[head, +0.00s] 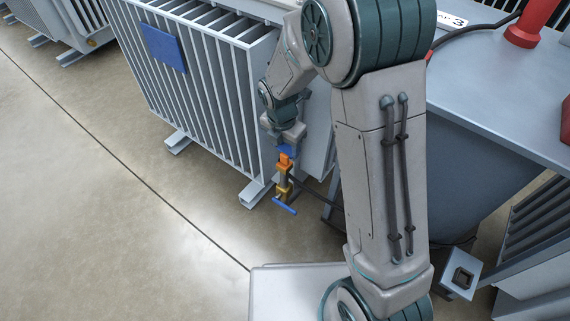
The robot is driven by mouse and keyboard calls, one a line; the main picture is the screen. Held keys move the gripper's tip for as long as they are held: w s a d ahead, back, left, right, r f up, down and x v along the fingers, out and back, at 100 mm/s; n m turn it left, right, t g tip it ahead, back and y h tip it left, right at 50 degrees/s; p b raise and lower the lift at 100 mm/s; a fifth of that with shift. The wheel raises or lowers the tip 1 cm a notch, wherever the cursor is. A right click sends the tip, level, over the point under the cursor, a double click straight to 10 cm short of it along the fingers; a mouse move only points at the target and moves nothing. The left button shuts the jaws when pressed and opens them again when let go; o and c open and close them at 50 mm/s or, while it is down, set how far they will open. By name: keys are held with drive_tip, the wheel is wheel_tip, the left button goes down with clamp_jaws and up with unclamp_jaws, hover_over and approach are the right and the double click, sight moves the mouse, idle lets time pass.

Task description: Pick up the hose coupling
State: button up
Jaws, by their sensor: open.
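My gripper (289,143) points downward at the lower right corner of a grey finned transformer. It is open, though its fingertips are small and hard to make out. Right under it is a small orange piece (285,161), which looks like the hose coupling, at the top of a yellow and dark fitting (283,184) with a blue handle (285,206). A bit of blue shows between my gripper and the orange piece. I cannot tell whether the jaws are around the orange piece or just above it.
The finned transformer (215,85) stands close behind and left of my gripper. A large grey tank (490,100) with red parts on top stands at right. Open concrete floor (100,200) lies at left.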

sight(284, 155)
drive_tip(key=shift+w+a+f+b, duration=0.1)
drive_tip(key=shift+f+b, duration=0.7)
drive_tip(key=shift+f, duration=0.55)
drive_tip(key=shift+a+f+b, duration=0.1)
drive_tip(key=shift+f+b, duration=0.7)
drive_tip(key=shift+f, duration=0.55)
drive_tip(key=shift+d, duration=0.1)
drive_tip(key=shift+c, duration=0.3)
drive_tip(key=shift+r, duration=0.1)
clamp_jaws()
